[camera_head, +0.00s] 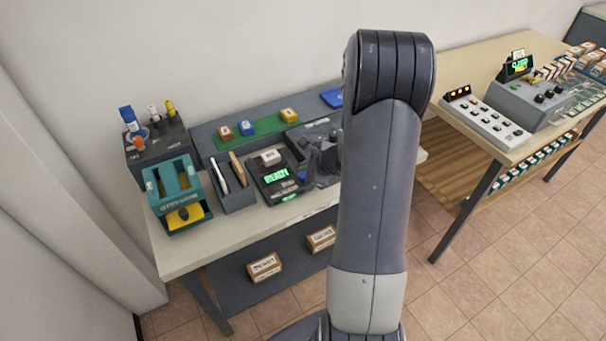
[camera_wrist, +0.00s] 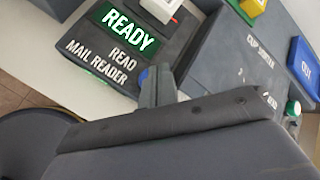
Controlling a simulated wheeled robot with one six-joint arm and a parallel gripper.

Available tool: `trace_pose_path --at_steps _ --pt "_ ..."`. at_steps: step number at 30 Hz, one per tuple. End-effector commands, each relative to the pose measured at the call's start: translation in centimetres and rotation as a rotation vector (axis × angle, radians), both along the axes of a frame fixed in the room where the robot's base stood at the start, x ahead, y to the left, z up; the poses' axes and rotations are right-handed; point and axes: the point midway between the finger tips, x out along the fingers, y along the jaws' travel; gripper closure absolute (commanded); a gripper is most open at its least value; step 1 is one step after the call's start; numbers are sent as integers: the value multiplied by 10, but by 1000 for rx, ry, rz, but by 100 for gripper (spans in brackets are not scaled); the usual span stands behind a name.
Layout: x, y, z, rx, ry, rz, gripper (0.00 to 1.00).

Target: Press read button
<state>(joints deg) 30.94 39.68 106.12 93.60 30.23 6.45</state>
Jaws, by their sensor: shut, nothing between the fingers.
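The mail reader (camera_head: 262,184) is a dark box on the near table with a green READY screen (camera_head: 276,175). In the wrist view the screen (camera_wrist: 128,27) shows large, above the white READ label (camera_wrist: 122,59) and the MAIL READER lettering. A green glow (camera_wrist: 106,77) runs along the reader's front edge. A small blue patch (camera_wrist: 143,75) shows right beside my fingers. My gripper (camera_wrist: 157,85) is shut and empty, at the reader's right side. In the head view my gripper (camera_head: 322,160) is partly hidden by my arm.
Left of the reader are a slotted grey holder (camera_head: 234,192) and a teal stamping device (camera_head: 178,198). A grey machine (camera_wrist: 240,55) stands right of the reader. Small stamps sit on a green mat (camera_head: 255,131) behind. A second table (camera_head: 480,62) stands at right.

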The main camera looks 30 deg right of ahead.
Motion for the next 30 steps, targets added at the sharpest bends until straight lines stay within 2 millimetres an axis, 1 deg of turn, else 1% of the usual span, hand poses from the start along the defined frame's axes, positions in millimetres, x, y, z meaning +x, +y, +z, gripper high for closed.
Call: trace_pose_path --at_steps 15,25,30 --pt "0 0 0 0 0 0 100" --pt "0 0 -9 0 -1 -1 100" --pt "0 0 -8 0 -1 -1 100"
